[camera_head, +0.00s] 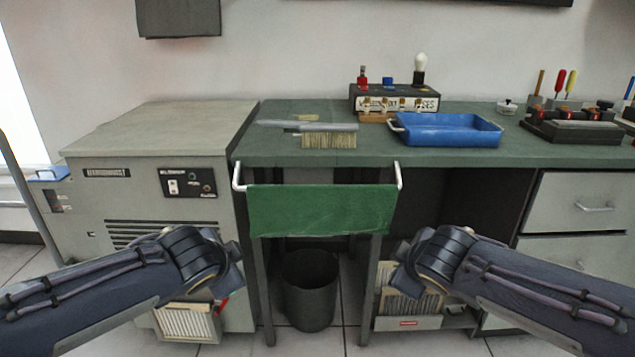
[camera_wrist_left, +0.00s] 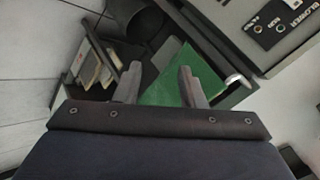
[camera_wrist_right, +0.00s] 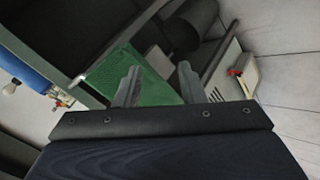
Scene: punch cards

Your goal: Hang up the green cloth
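The green cloth (camera_head: 320,210) hangs over the white rail (camera_head: 239,178) on the front of the green workbench. It hangs flat, with its upper edge along the rail and its lower edge free. Both my arms reach forward, the left ending to the left of the cloth and the right to its right. My left gripper (camera_wrist_left: 160,82) is open, with part of the cloth showing beyond and between its fingers. My right gripper (camera_wrist_right: 158,82) is also open and empty, with the cloth beyond its fingers. In the head view the fingers are mostly hidden by my wrists.
A grey blower cabinet (camera_head: 160,215) stands left of the workbench (camera_head: 540,148). A dark bin (camera_head: 310,290) stands on the floor beneath the cloth. A brush (camera_head: 328,138), a blue tray (camera_head: 450,142) and tool holders lie on the bench top. Paper racks stand low on both sides.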

